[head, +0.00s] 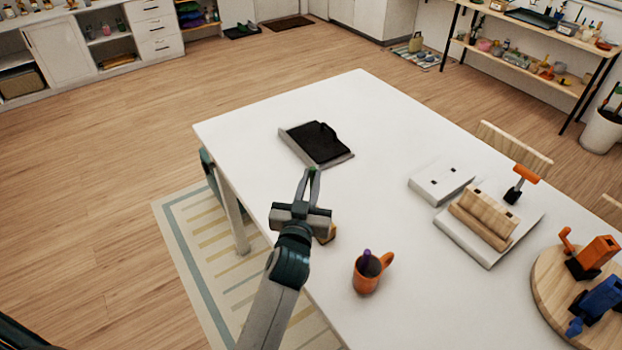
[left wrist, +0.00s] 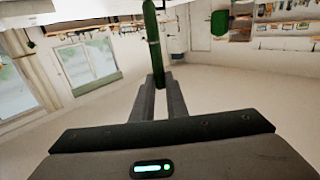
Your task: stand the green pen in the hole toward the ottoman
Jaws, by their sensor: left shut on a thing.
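My left gripper (head: 312,172) is above the near left part of the white table (head: 370,110). It is shut on the green pen (left wrist: 153,35), which sticks out beyond the fingertips (left wrist: 158,80) in the left wrist view. In the head view only a small green bit of the pen shows at the fingertips. A white block (head: 436,187) with small dark holes in its top lies on the table to the right, well apart from the gripper. I cannot make out the ottoman with certainty. My right gripper is not in view.
A black item on a grey tray (head: 343,160) lies beyond the gripper. An orange mug (head: 367,280) with a purple pen stands at the near edge. A wooden piece on a white base (head: 465,243) and a round wooden board (head: 546,290) are at right. The table's middle is clear.

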